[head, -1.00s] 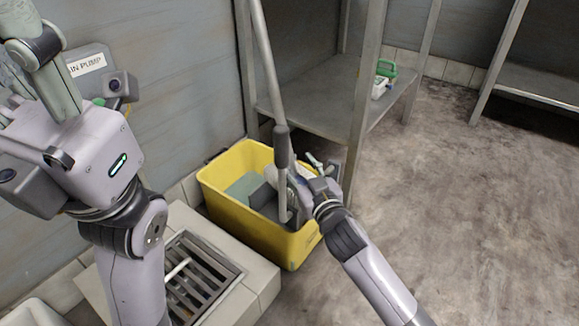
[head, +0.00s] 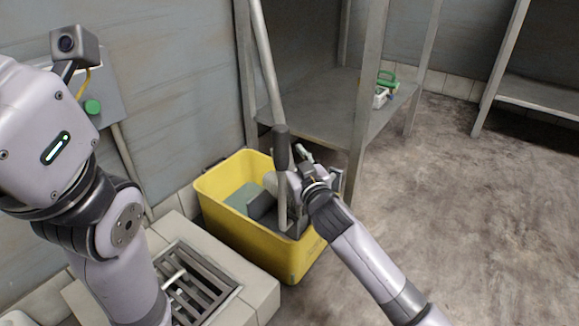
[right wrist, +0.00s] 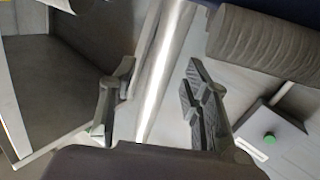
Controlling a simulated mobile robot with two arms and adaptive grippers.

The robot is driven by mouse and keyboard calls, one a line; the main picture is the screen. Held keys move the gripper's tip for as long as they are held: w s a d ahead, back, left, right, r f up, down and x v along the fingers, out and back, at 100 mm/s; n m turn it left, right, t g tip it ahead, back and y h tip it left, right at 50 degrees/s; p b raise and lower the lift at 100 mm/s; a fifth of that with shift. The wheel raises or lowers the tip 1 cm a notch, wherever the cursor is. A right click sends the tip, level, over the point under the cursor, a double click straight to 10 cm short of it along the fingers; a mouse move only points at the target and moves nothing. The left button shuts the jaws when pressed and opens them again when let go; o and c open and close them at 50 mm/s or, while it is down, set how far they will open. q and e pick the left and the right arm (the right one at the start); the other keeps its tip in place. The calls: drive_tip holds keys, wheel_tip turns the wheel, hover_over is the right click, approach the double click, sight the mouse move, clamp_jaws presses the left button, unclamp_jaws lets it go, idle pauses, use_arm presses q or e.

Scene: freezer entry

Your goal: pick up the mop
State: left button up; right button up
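The mop's grey metal pole (head: 267,75) leans up from the yellow bucket (head: 253,240) in the head view. A dark sleeve (head: 282,148) sits partway along it. The mop's lower end is hidden in the bucket. My right gripper (head: 292,190) is at the pole just below the sleeve, over the bucket's right rim. In the right wrist view, the right gripper (right wrist: 158,100) has its fingers apart, with the bright pole (right wrist: 163,65) between them and visible gaps on both sides. My left arm shows at the left of the head view, but its gripper is out of frame.
A metal shelf (head: 325,110) with a small green-and-white item (head: 383,88) stands behind the bucket. A floor drain grate (head: 200,280) in a raised tiled block lies left of the bucket. A wall box with a green button (head: 92,107) is at left. Floor at right is clear.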

clamp_jaws()
idle(0.3)
idle(0.4)
drive_tip(key=shift+r, duration=0.15)
